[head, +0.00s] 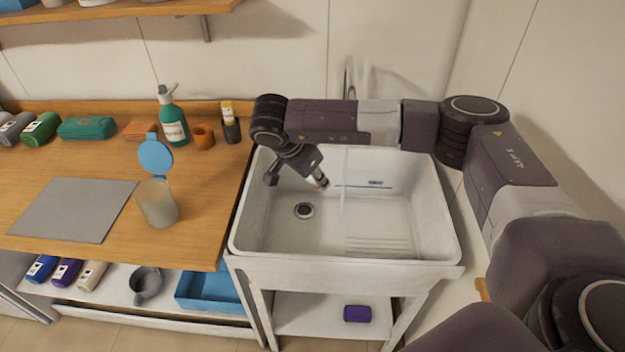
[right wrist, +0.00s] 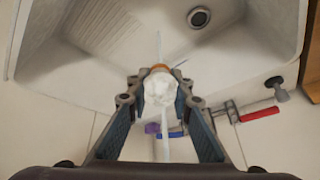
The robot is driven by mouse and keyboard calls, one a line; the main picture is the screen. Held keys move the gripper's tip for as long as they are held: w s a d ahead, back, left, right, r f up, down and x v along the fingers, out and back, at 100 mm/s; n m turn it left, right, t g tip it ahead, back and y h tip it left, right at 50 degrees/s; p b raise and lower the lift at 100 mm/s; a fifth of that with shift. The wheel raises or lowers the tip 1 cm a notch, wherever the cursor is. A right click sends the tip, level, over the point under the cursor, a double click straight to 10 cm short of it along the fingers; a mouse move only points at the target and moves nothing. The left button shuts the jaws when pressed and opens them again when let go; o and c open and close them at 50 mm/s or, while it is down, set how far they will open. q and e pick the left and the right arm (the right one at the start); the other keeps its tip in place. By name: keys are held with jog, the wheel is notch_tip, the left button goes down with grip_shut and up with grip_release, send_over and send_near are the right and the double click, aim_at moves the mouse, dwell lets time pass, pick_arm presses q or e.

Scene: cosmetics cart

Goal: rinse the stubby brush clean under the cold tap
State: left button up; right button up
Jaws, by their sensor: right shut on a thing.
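My right gripper (head: 318,180) reaches over the white sink (head: 440,215) and points down into the basin. In the right wrist view my right gripper (right wrist: 160,95) is shut on the stubby brush (right wrist: 160,68). A white, lumpy mass covers most of what shows of it, with an orange-brown part at the far end. A thin water stream (head: 345,180) falls just right of the gripper tip in the head view. In the wrist view the stream lines up with the brush; contact is unclear. The tap (head: 348,77) is partly hidden behind my arm. My left gripper is out of view.
The wrist view shows a red handle (right wrist: 260,114) and a blue handle (right wrist: 172,134) beyond the sink edge. The drain (head: 304,210) is uncovered. The wooden counter (head: 210,215) at left carries a frosted cup (head: 157,205), a green pump bottle (head: 172,122) and a grey mat (head: 75,210).

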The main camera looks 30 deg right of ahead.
jog(key=w+d+f+b, duration=0.2)
jog(key=w+d, duration=0.2)
jog(key=d, duration=0.7)
jog(key=shift+w+f+b, duration=0.2)
jog(key=shift+w+b, duration=0.15)
jog(key=shift+b, duration=0.05)
jog(key=shift+s+d, duration=0.1)
jog(key=shift+s, duration=0.1)
dwell(0.4)
jog(key=shift+s+d, duration=0.2)
jog(key=shift+s, duration=0.2)
jog(key=shift+w, duration=0.1)
jog(key=shift+w+a, duration=0.25)
jog(key=shift+w, duration=0.25)
